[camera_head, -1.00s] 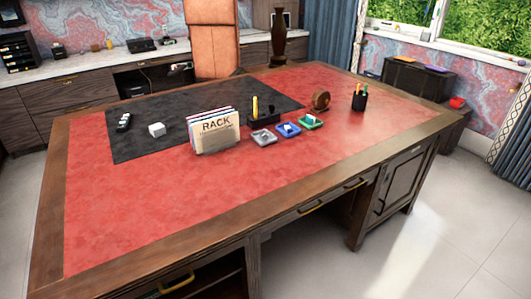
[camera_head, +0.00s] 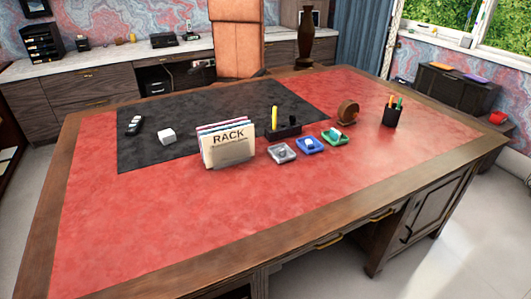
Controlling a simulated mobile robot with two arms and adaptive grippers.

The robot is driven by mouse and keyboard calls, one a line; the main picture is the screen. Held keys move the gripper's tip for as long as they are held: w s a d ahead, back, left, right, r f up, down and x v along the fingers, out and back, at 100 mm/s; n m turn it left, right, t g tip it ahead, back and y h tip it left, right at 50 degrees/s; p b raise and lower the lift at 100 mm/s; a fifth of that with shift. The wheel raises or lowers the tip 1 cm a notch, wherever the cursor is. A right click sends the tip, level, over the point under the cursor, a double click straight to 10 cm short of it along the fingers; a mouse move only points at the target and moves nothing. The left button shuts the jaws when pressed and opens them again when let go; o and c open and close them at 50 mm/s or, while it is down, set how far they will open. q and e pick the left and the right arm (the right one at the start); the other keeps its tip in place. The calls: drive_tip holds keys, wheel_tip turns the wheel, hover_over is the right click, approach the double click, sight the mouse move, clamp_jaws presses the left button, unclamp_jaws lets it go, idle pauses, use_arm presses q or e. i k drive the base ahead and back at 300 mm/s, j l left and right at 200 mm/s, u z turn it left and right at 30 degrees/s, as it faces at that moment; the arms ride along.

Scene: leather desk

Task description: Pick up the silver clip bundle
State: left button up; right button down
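A small grey tray (camera_head: 282,153) sits on the red leather desk top, just right of the file rack. Something small and silvery-grey lies in it, too small to make out as a clip bundle for certain. A blue tray (camera_head: 308,145) with a whitish item and a green tray (camera_head: 335,136) with a pale item stand in a row to its right. Neither of my grippers is in view.
The file rack (camera_head: 227,146) marked RACK stands left of the trays. A black holder (camera_head: 283,131) with a yellow marker is behind them. A tape roll (camera_head: 348,113) and a pen cup (camera_head: 391,116) stand to the right. A white cube (camera_head: 167,136) sits on the black mat (camera_head: 140,157). The desk's front (camera_head: 200,220) is clear.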

sight(282, 152)
drive_tip(key=i+l+u, duration=0.15)
drive_tip(key=l+u, duration=0.65)
drive_tip(key=l, duration=0.2)
drive_tip(key=i, duration=0.05)
